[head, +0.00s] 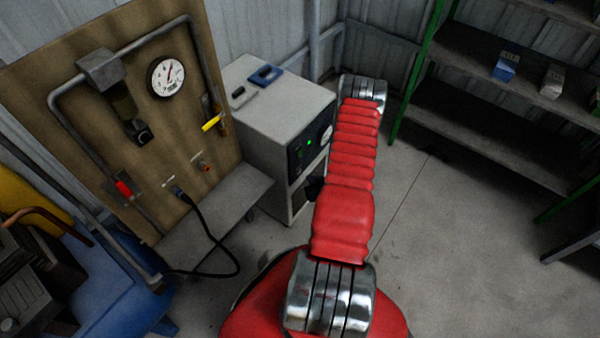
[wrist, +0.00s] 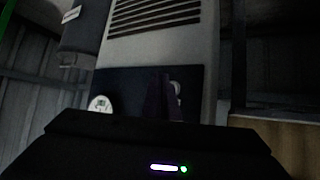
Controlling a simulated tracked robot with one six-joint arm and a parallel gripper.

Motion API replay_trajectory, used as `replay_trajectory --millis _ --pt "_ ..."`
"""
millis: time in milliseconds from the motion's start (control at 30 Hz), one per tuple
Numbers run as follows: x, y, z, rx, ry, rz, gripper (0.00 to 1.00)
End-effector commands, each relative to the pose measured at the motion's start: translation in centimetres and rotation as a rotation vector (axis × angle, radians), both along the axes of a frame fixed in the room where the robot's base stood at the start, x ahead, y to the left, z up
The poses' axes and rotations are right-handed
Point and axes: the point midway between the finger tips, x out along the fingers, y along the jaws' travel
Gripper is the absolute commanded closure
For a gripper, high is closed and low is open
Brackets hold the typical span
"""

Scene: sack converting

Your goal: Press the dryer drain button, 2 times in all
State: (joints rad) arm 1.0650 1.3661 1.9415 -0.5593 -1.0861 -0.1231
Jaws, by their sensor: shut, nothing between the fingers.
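The dryer (head: 275,115) is a pale box cabinet with a dark control panel (head: 303,155) on its front. The panel carries a lit green light and a round white dial (head: 327,132). In the wrist view the dark panel (wrist: 130,85) shows below a vented pale face, with the dial (wrist: 100,104) at its left. My gripper (wrist: 162,92) is shut and empty, its dark fingers in front of the panel. A small pale round part (wrist: 176,87) shows beside the fingers, partly hidden; I cannot tell if it is the drain button or whether the fingers touch it.
A brown board (head: 150,190) with pipes, a gauge (head: 167,76) and a yellow-handled valve stands left of the dryer. A black hose (head: 215,235) loops from it. Dark shelves (head: 480,120) with small boxes stand at right. The floor (head: 440,240) at right is clear.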

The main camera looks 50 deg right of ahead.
Motion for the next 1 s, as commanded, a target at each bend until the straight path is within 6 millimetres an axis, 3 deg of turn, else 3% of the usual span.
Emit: replay_trajectory --millis 500,1000 --pt "-3.5 -0.3 0.0 0.0 -0.001 0.0 1.0" --pt "-3.6 -0.3 0.0 0.0 -0.001 0.0 1.0"
